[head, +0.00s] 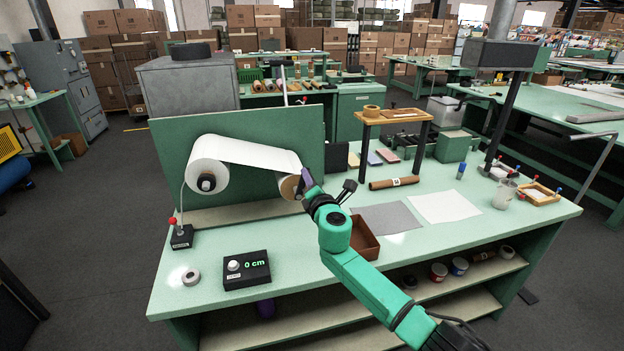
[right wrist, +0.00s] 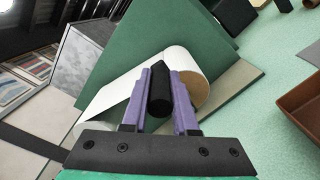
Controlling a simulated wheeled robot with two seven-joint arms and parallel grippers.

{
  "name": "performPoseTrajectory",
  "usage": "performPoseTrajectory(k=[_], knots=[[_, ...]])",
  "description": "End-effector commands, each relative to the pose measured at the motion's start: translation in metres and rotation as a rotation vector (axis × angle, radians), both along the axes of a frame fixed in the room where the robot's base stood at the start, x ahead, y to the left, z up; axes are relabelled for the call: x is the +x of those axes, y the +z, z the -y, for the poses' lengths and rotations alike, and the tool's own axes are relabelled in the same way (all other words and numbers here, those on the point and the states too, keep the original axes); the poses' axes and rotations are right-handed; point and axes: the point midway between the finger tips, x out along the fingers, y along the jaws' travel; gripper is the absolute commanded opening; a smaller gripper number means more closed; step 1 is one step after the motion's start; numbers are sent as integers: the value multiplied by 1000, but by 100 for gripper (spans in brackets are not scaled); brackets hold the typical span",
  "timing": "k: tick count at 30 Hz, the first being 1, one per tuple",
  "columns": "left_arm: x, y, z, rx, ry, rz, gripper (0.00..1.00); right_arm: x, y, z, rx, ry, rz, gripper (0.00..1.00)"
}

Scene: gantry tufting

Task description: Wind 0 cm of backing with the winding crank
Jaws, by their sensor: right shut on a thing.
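The white backing (head: 245,152) runs from a full roll (head: 208,172) on the left to a roll with a brown core (head: 289,187) on the right, in front of a green upright panel (head: 285,125). My right gripper (head: 304,184) is at the right roll. In the right wrist view its purple fingers (right wrist: 159,95) are shut on the black crank handle (right wrist: 159,92); the brown core shows behind. A black counter box (head: 247,270) on the table reads "0 cm". My left gripper is not in view.
A small box with a red-knobbed lever (head: 181,234) and a tape ring (head: 191,277) stand at the left. A brown tray (head: 364,240) lies beside my right arm. Grey and white sheets (head: 444,206), a cardboard tube (head: 394,183) and a small stand (head: 394,118) are to the right.

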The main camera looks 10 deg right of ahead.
Motion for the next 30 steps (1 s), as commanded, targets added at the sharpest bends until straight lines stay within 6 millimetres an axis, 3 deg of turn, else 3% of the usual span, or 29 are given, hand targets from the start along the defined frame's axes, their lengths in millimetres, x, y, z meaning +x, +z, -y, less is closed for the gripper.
performPoseTrajectory(k=[9,10,12,23,30], knots=[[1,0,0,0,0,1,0,0,0,-1,4,2,1,0],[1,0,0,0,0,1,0,0,0,-1,4,2,1,31],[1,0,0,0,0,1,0,0,0,-1,3,2,1,57],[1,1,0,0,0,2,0,-2,0,0,2,0,0,57],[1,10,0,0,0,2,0,-29,1,1,2,2,-2,57]])
